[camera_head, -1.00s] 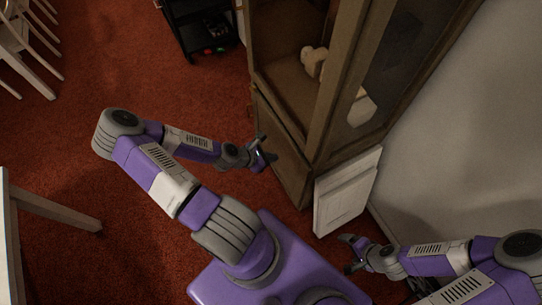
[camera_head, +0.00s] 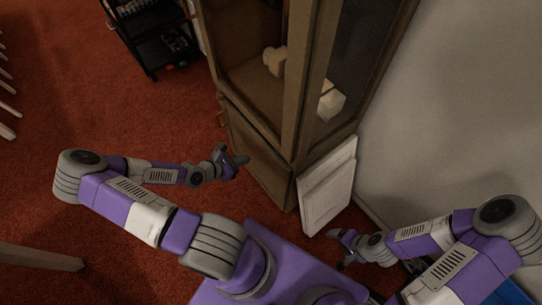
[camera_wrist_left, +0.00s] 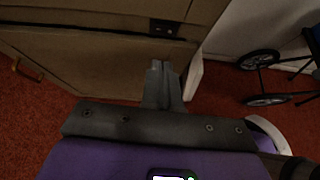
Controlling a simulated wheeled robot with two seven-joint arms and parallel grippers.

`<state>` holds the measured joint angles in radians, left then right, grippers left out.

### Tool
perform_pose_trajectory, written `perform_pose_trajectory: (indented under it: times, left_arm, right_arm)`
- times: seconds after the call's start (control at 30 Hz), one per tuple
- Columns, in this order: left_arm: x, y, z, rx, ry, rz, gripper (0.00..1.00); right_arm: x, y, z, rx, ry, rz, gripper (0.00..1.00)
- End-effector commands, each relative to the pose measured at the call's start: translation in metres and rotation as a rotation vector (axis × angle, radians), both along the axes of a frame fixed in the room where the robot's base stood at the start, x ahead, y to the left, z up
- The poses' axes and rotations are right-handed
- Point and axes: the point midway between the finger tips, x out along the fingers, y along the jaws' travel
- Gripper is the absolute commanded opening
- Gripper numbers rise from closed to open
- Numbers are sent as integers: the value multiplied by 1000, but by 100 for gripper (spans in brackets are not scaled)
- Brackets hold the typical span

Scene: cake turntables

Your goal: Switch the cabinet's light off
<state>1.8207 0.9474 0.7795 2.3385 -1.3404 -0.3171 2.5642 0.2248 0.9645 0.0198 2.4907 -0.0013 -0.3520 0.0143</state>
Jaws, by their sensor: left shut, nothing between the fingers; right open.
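The wooden cabinet (camera_head: 296,105) with glass panes stands at the upper middle of the head view. Its interior looks dim and I see no glowing lamp in it. In the left wrist view a small dark switch plate (camera_wrist_left: 165,28) is set in the cabinet's wooden front, near a corner. My left gripper (camera_head: 240,162) is shut and empty in front of the cabinet's lower part. In the wrist view its fingertips (camera_wrist_left: 160,66) point at the wood below the switch plate; contact cannot be told.
White panels (camera_head: 327,187) lean against the cabinet's right side. Pale objects (camera_head: 328,102) sit inside the cabinet. A black shelf cart (camera_head: 158,38) stands at the back left. A brass handle (camera_wrist_left: 27,69) is on the cabinet's lower front. Red carpet to the left is mostly free.

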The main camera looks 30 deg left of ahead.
Motion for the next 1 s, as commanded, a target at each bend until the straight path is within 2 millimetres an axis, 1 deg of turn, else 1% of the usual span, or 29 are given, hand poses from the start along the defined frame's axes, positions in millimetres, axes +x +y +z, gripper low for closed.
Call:
perform_pose_trajectory:
  times: [0.03,0.13,0.43,0.83,1.0]
  left_arm:
    - [-2,1,-4,-3,-6,-8,0]
    - [-6,1,-7,-15,-13,-28,0]
    - [-13,-1,-11,-32,-17,-64,0]
    - [-13,-1,-12,-35,-17,-66,0]
    - [-8,-4,-16,-38,-19,-66,0]
  right_arm:
    - [0,0,-4,0,0,0,87]
    - [0,0,-7,0,0,0,87]
    - [0,0,-10,0,0,0,87]
    - [0,0,-10,0,0,0,87]
    - [0,0,-13,0,0,0,87]
